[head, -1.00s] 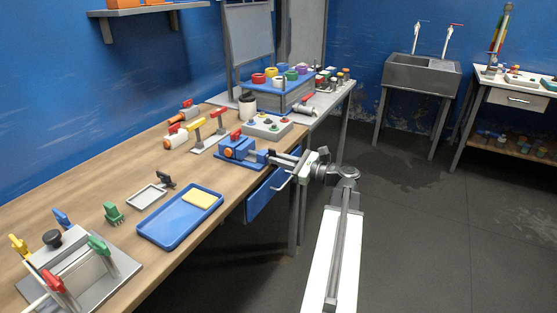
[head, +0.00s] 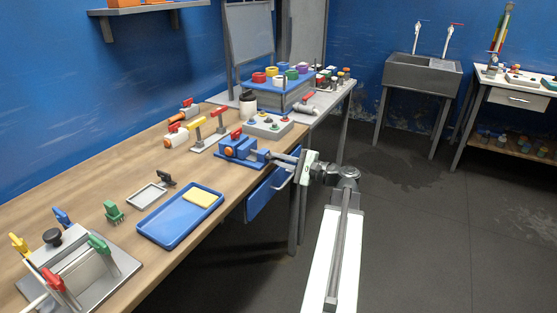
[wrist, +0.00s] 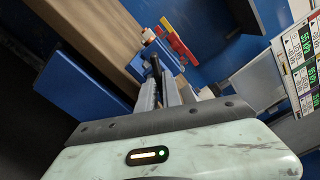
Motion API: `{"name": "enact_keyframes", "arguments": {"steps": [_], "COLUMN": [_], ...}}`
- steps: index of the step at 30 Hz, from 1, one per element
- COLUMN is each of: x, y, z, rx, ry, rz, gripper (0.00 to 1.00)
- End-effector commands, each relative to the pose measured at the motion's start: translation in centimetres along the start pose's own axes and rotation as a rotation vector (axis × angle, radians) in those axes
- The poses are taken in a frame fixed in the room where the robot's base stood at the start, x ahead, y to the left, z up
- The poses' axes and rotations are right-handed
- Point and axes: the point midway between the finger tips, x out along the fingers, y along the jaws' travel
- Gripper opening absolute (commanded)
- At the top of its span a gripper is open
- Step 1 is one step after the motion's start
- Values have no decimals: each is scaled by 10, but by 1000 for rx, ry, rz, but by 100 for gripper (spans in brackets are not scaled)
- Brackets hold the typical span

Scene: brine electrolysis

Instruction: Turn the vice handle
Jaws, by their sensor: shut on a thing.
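The blue vice (head: 240,149) is on the near right edge of the wooden workbench, with an orange part on its front. Its handle is at the right end, by the bench edge, mostly hidden by my gripper (head: 272,157). My gripper reaches in from the right and is shut on the handle. In the wrist view, the fingers of my gripper (wrist: 160,92) close around a dark bar, the vice handle (wrist: 156,66). A red part and a white part show beyond it.
A blue drawer (head: 268,193) stands out below the bench edge, close under my gripper. A blue tray (head: 180,217) with a yellow sponge (head: 199,198) lies left of the vice. A grey box with several knobs (head: 268,127) stands behind it.

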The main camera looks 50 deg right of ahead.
Motion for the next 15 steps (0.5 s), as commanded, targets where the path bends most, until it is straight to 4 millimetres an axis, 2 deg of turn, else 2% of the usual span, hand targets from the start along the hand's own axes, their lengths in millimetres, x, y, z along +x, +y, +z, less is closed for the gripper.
{"name": "enact_keyframes", "arguments": {"steps": [15], "x": [-2], "y": [0], "z": [-2], "rx": [-76], "ry": [7], "rz": [-1], "gripper": [0]}}
